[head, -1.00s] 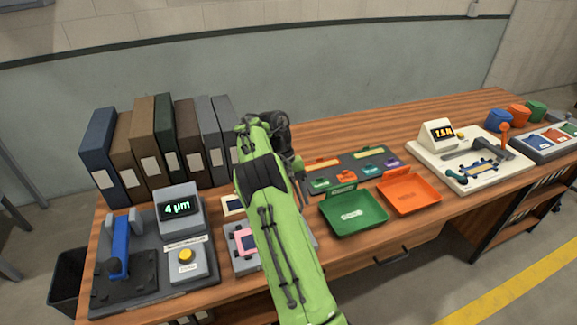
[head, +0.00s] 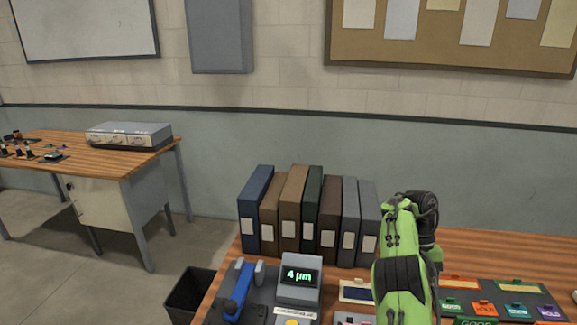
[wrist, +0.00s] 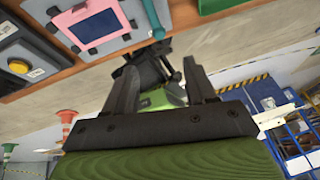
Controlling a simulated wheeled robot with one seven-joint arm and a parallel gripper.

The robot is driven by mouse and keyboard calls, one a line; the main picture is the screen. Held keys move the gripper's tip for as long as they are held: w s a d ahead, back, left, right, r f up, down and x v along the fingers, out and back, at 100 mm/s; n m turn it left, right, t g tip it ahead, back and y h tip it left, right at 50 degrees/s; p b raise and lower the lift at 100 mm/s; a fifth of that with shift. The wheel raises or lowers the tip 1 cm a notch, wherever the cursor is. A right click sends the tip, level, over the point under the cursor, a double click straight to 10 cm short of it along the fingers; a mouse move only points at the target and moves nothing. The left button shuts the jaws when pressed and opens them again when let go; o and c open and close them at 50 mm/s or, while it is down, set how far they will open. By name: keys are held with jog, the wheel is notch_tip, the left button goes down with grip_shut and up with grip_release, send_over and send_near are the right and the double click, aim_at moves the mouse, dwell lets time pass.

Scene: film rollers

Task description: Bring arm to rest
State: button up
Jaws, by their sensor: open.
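My green arm (head: 402,255) rises at the right of the head view, over the front workbench. Its dark upper joint (head: 425,212) is near the row of binders. My gripper (wrist: 160,82) shows in the wrist view with its two dark fingers apart and nothing held between them. The fingers are clear of the bench, with part of my own body and the floor behind them. I cannot make out the fingers in the head view.
The workbench (head: 520,245) holds several binders (head: 290,210), a gauge reading 4 µm (head: 300,275) and labelled colour tags (head: 485,310). A dark bin (head: 190,295) stands at its left end. Another table (head: 70,155) with a grey box (head: 130,135) stands farther left, with open floor between.

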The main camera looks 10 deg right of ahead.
jog(key=s+a+r+n+t, duration=0.1)
jog(key=s+a+r+n, duration=0.2)
jog(key=r+n, duration=0.25)
jog(key=s+a+r+n+t+h, duration=0.1)
jog(key=s+a+r+n+t, duration=0.15)
jog(key=r+n, duration=0.35)
jog(key=s+a+r+n+t, duration=0.1)
jog(key=s+a+r+n, duration=0.25)
jog(key=n, duration=0.35)
jog(key=s+a+f+n+t+p, duration=0.1)
jog(key=s+a+n+t, duration=0.5)
jog(key=s+a+n, duration=0.8)
jog(key=a+n, duration=0.1)
jog(key=n, duration=0.7)
jog(key=shift+s+f+n+y, duration=0.3)
jog(key=shift+n+y, duration=0.05)
jog(key=shift+y, duration=0.05)
